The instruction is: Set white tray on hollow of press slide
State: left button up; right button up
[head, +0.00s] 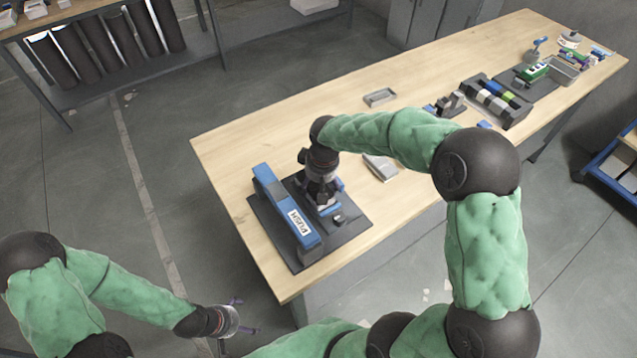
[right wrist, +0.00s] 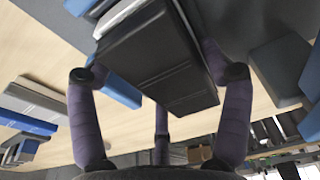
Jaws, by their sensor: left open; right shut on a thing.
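The press (head: 298,222) has a dark base plate and a blue beam with a white label, at the table's near left end. My right gripper (head: 325,203) is over the press's base plate, beside the blue beam. In the right wrist view its purple fingers (right wrist: 160,80) are shut on a dark block (right wrist: 155,58). A white edge (right wrist: 118,16) shows along the block's far left side; whether it is the white tray I cannot tell. The slide's hollow is hidden. My left gripper (head: 235,322) is open and empty, off the table at the lower left.
A shallow pale tray (head: 380,97) lies on the wooden table (head: 300,125), with a light grey block (head: 381,167) nearer the press. A dark rack of rollers (head: 495,100) and several small parts stand farther right. A small dark block (head: 339,219) sits on the press's base.

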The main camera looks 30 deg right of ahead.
jog(key=shift+f, duration=0.1)
jog(key=o, duration=1.1)
jog(key=shift+r+p, duration=2.5)
jog(key=shift+r, duration=1)
